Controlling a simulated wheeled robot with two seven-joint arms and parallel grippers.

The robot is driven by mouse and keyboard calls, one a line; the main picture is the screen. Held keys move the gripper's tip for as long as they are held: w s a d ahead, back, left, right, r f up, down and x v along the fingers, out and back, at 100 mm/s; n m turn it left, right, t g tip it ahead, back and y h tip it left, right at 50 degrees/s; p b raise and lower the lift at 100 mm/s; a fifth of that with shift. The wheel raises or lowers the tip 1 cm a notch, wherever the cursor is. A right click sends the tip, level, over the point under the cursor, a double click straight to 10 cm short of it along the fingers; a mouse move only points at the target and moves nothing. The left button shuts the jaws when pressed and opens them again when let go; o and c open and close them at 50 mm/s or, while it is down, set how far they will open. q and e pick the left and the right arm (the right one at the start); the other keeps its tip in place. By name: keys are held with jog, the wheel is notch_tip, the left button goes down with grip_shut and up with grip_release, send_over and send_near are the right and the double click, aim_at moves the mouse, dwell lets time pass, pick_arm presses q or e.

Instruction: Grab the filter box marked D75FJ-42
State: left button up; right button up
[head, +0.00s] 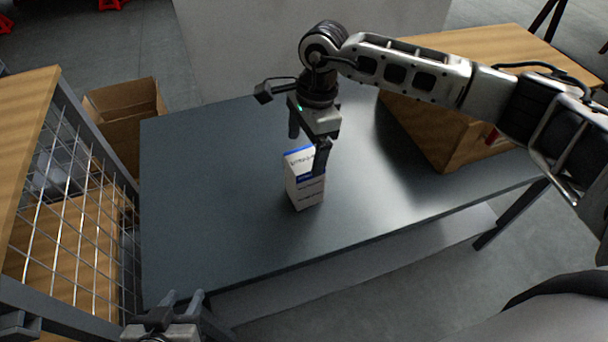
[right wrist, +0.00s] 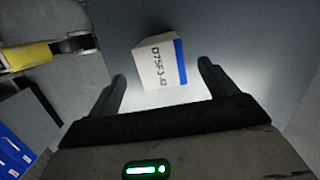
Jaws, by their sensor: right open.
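The filter box (head: 306,194) is white with a blue edge and stands upright on the dark table (head: 220,150). In the right wrist view the box (right wrist: 161,63) reads D75FJ-42 and lies ahead of and between my fingertips. My right gripper (head: 308,147) is open and empty, pointing down just above the box; one finger covers part of the box's upper right in the head view. Contact cannot be made out. My left gripper (head: 183,297) is open and empty at the bottom left, near the table's front edge, far from the box.
A large cardboard box (head: 450,135) stands at the table's right, under my right arm. An open carton (head: 125,112) is beyond the left edge. A wire mesh rack (head: 75,215) stands at the left. The table around the filter box is clear.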

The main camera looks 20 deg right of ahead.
aim_at(304, 158)
jog(key=f, duration=0.4)
jog(key=f+p, duration=0.1)
jog(key=f, duration=0.1)
jog(key=shift+a+f, duration=0.2)
jog(key=shift+a, duration=0.15)
jog(key=c, duration=1.1)
jog(key=shift+r, duration=0.1)
jog(key=c, duration=0.3)
jog(key=shift+r, duration=0.1)
